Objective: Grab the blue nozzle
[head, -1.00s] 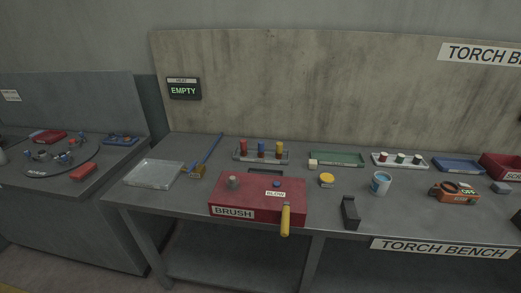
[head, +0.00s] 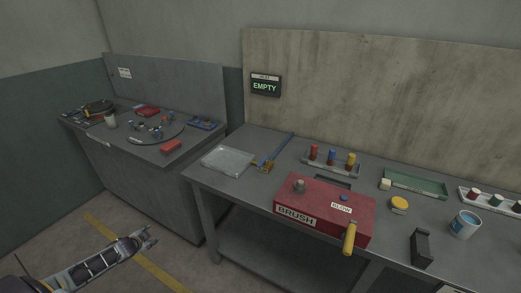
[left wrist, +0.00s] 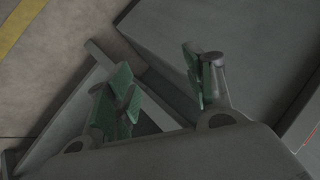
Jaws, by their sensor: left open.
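The blue nozzle (head: 331,158) stands upright in a small rack (head: 338,171) at the back of the torch bench. A red nozzle (head: 313,152) stands on its left and a yellow nozzle (head: 350,161) on its right. My left gripper (head: 149,236) is at the lower left of the head view, over the floor in front of the benches and far from the rack. In the left wrist view its green-padded fingers (left wrist: 160,92) are spread with nothing between them. My right gripper is not in view.
The red brush box (head: 325,211) with its yellow handle (head: 349,238) stands in front of the rack. A clear tray (head: 228,159) and a blue-handled brush (head: 277,153) lie to its left. A second bench (head: 150,150) holds a round plate with small parts.

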